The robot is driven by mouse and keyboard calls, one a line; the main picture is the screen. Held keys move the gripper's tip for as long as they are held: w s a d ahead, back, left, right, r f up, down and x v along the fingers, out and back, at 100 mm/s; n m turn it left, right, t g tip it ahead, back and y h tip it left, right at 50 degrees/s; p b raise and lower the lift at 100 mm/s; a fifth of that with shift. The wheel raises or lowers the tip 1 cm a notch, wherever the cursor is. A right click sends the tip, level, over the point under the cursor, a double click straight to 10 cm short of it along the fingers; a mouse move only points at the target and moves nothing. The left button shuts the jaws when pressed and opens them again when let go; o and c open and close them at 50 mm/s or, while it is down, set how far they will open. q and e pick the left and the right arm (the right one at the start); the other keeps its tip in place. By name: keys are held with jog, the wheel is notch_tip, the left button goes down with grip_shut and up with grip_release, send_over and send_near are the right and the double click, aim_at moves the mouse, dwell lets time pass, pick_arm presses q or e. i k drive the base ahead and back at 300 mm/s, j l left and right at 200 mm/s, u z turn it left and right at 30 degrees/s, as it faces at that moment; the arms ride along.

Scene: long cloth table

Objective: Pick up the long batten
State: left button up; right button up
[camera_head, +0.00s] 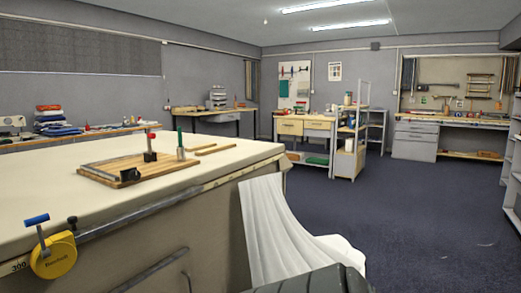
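Two thin wooden strips lie on the long cloth-covered table (60,195), to the right of a wooden board. The nearer strip (217,150) looks a little longer than the farther strip (201,147). They look like battens, but I cannot tell for certain which one is the long batten. Both lie flat, apart from the board. Neither of my grippers is in view.
The wooden board (150,170) carries a red-topped dark clamp or tool; a green-topped tube (180,145) stands at its right. A yellow tape device (54,256) hangs at the table's front edge. White cloth (270,225) drapes off the right corner. Floor to the right is clear.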

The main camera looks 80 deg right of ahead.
aim_at(213, 150)
jog(key=z, duration=2.25)
jog(key=i+l+z, duration=0.1)
jog(key=i+z, duration=0.25)
jog(key=i, duration=0.65)
